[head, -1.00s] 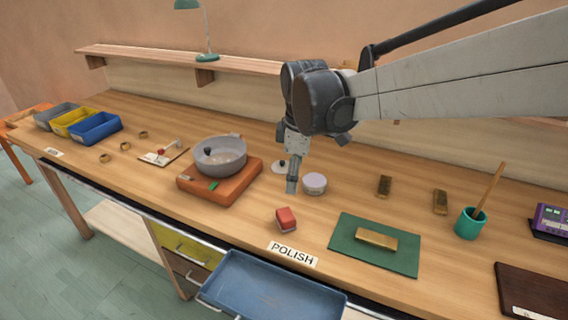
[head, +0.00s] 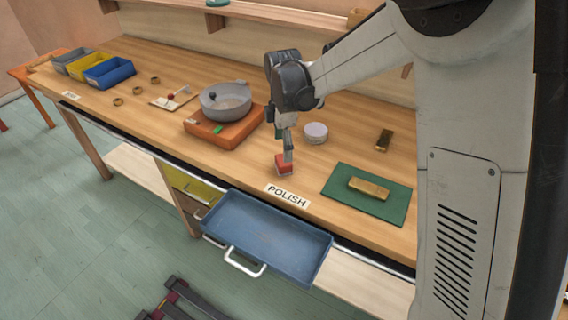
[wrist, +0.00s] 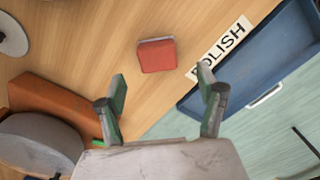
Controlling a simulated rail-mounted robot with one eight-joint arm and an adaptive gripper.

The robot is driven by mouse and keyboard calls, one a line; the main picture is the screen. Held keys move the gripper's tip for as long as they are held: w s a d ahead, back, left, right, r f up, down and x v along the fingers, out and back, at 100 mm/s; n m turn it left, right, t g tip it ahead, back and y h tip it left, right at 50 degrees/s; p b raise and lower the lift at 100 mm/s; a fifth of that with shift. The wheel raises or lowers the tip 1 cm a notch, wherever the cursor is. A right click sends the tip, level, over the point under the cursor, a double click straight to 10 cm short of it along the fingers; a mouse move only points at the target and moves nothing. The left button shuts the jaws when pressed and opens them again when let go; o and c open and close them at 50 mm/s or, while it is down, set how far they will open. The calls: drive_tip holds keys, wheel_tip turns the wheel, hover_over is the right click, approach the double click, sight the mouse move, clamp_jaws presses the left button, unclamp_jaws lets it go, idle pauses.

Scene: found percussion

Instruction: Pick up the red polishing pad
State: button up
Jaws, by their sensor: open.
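The red polishing pad (head: 284,166) is a small block with a red top and a paler lower edge. It lies on the wooden bench near the front edge, behind the POLISH label. In the wrist view the pad (wrist: 156,55) lies past my fingertips, between them in direction and a little left of centre. My gripper (head: 288,150) points down above the pad and hides part of it in the head view. In the wrist view my gripper (wrist: 164,88) has its green-lined fingers wide apart with nothing between them.
An open blue drawer (head: 265,240) juts out in front of the pad. The POLISH label (head: 287,196) is beside it. A grey bowl (head: 225,103) stands on an orange base to the left. A round pale tin (head: 315,132) is behind, and a green mat (head: 345,203) with a gold bar (head: 368,188) is right.

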drive_tip(key=shift+w+f, duration=0.2)
drive_tip(key=shift+f, duration=3.55)
drive_tip(key=c, duration=1.4)
drive_tip(key=shift+r, duration=0.1)
drive_tip(key=shift+r, duration=0.45)
drive_tip(key=r, duration=0.2)
drive_tip(key=a+r, duration=0.1)
drive_tip(key=shift+s+r, duration=0.35)
drive_tip(key=shift+r, duration=0.05)
drive_tip(key=s+a+r, duration=0.1)
drive_tip(key=a+r, duration=0.1)
drive_tip(key=a, duration=0.1)
drive_tip(key=s+a+r, duration=0.2)
drive_tip(key=a, duration=0.1)
drive_tip(key=s+a+r, duration=0.2)
drive_tip(key=a, duration=0.1)
drive_tip(key=shift+a+r+b, duration=0.1)
drive_tip(key=shift+b, duration=0.2)
